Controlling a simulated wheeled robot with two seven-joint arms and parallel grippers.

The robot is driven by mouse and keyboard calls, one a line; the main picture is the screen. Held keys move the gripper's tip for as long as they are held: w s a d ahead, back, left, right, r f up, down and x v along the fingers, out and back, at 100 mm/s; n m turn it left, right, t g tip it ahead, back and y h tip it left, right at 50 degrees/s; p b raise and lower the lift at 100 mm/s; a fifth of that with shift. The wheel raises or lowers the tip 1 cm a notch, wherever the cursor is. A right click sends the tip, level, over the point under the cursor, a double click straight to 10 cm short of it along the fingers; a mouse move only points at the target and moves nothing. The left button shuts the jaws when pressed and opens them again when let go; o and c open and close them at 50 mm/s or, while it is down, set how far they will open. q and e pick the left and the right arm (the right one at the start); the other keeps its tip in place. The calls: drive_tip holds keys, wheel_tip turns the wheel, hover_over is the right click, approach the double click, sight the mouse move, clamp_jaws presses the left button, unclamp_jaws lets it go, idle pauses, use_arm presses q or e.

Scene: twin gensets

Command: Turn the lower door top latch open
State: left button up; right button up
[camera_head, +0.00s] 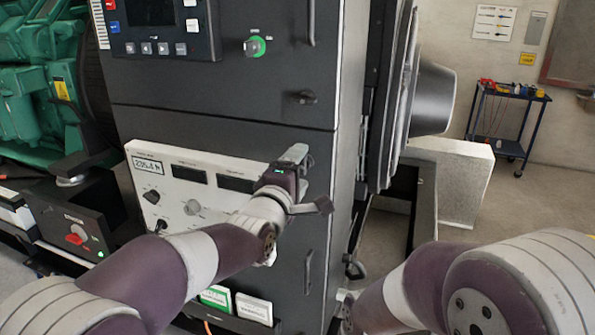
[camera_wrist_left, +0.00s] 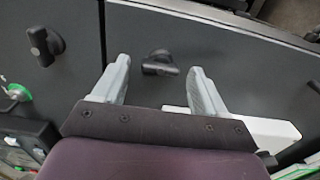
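The lower door (camera_head: 317,220) is a dark panel on the cabinet front. Its top latch, a small black turn handle (camera_wrist_left: 160,63), shows between my fingers in the left wrist view; in the head view my gripper hides it. The handle lies roughly sideways in the wrist picture. My left gripper (camera_head: 294,157) is open at the upper part of the lower door. In the wrist view its two grey fingers (camera_wrist_left: 159,72) stand on either side of the latch, with gaps and no visible contact. My right arm is at the lower right; its gripper is not visible.
The upper door latch (camera_head: 303,97) is above, also in the wrist view (camera_wrist_left: 44,45). A white instrument panel (camera_head: 165,180) is left of my gripper. A tool cart (camera_head: 507,95) stands far right.

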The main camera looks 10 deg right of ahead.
use_arm(q)
drive_tip(key=b+v, duration=0.4)
drive_tip(key=v, duration=0.8)
drive_tip(key=shift+s+a, duration=0.2)
drive_tip(key=shift+s, duration=0.05)
drive_tip(key=s+a+f+m+g+y, duration=0.25)
drive_tip(key=f+m, duration=0.25)
drive_tip(key=f, duration=0.3)
drive_tip(key=s+a+f+m+g+y, duration=0.1)
drive_tip(key=a+f+m+g+y, duration=0.3)
drive_tip(key=f, duration=0.4)
drive_tip(key=s+a+f+m+g+y+p, duration=0.1)
drive_tip(key=s+a+f+g, duration=0.2)
drive_tip(key=a, duration=0.7)
drive_tip(key=s+a+f+m+g+y+p, duration=0.1)
drive_tip(key=s+a+f+g, duration=0.3)
drive_tip(key=s+a+f, duration=0.4)
drive_tip(key=shift+s+a+m+y+p, duration=0.3)
drive_tip(key=shift+s+a+y+p, duration=0.2)
drive_tip(key=shift+a+y+p, duration=0.4)
